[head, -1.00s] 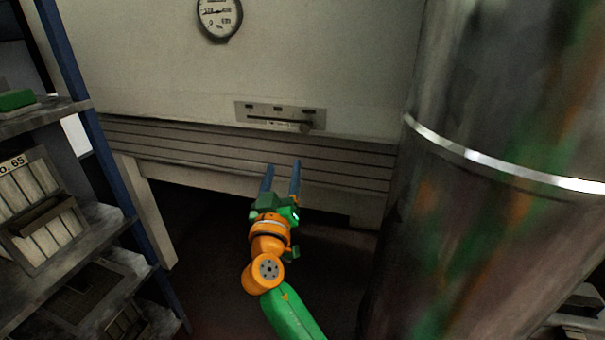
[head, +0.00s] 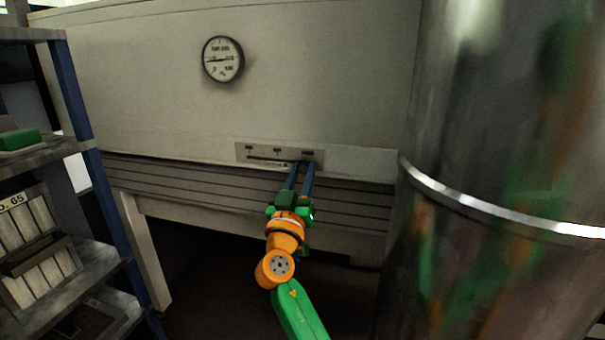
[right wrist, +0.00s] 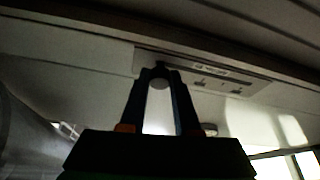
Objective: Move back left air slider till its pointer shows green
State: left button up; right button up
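The air slider's plate (head: 243,153) is a pale metal strip low on the white tunnel wall, with a dark slot and small dark labels. Its round knob is at the right part of the slot, hidden behind my fingers in the head view. It shows in the right wrist view as a round knob (right wrist: 160,82) between the fingertips. My right gripper (head: 303,165) reaches up to the plate, its blue fingers closed in on both sides of the knob. A round gauge (head: 223,60) hangs above; its dark pointer lies nearly level, and no green is readable. My left gripper is out of view.
A blue-framed shelf rack (head: 72,100) with boxes stands at the left. A large shiny metal cylinder (head: 500,150) with a bright band fills the right side. Louvred slats (head: 200,180) run below the plate, with dark open space underneath.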

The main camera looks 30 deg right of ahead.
aim_at(292, 158)
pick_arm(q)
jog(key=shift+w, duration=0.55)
pick_arm(e)
grip_shut()
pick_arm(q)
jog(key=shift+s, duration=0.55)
pick_arm(e)
jog(key=shift+f, duration=0.1)
